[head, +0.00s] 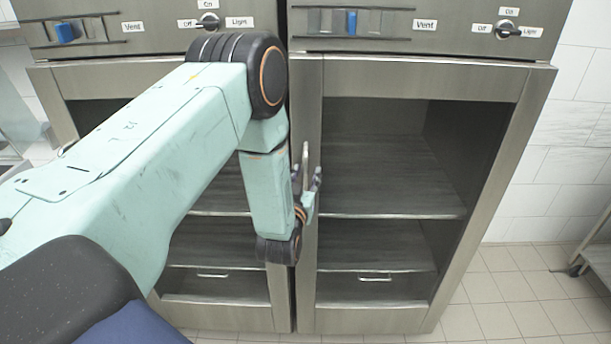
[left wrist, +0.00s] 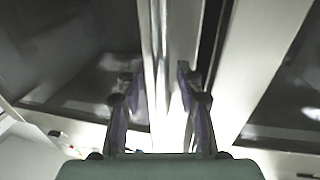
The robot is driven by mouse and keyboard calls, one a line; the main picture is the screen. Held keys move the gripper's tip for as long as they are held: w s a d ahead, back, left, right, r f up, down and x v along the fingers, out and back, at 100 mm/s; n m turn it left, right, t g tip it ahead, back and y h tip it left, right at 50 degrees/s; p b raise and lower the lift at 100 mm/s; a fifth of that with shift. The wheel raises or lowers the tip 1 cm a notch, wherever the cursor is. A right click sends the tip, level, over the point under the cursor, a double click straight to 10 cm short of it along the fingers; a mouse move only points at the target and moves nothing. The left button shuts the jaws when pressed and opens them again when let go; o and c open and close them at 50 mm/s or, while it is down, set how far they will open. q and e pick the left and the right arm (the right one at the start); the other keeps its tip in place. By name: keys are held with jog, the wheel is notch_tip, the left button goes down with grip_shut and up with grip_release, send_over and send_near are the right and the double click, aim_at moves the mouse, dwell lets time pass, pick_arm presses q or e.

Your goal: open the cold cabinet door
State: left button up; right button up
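Two steel cabinets with dark glass fronts stand side by side, the left cabinet (head: 235,300) and the right cabinet (head: 520,130). No readable label marks either as cold. The right cabinet's door looks shut, with a vertical bar handle (head: 305,155) on its left edge. My left gripper (head: 307,185) is at the lower part of this handle. In the left wrist view my left gripper (left wrist: 158,72) has its fingers apart, one on each side of a bright vertical bar (left wrist: 161,40), seemingly the handle. I see no clear contact. My right gripper is not in view.
Above the doors are panels with a left knob (head: 209,20), a right knob (head: 508,29), and blue vent sliders (head: 65,32). My left arm covers much of the left cabinet. Tiled floor (head: 500,300) is clear at right, with a wheeled rack (head: 597,262) at the edge.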

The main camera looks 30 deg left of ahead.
pick_arm(q)
jog(key=shift+w+a+f, duration=0.25)
jog(key=shift+w+f, duration=0.15)
jog(key=c, duration=0.3)
jog(key=shift+s+d+r, duration=0.2)
jog(key=shift+s+r, duration=0.05)
grip_shut()
jog(key=shift+w+a+f, duration=0.1)
jog(key=shift+w+a, duration=0.05)
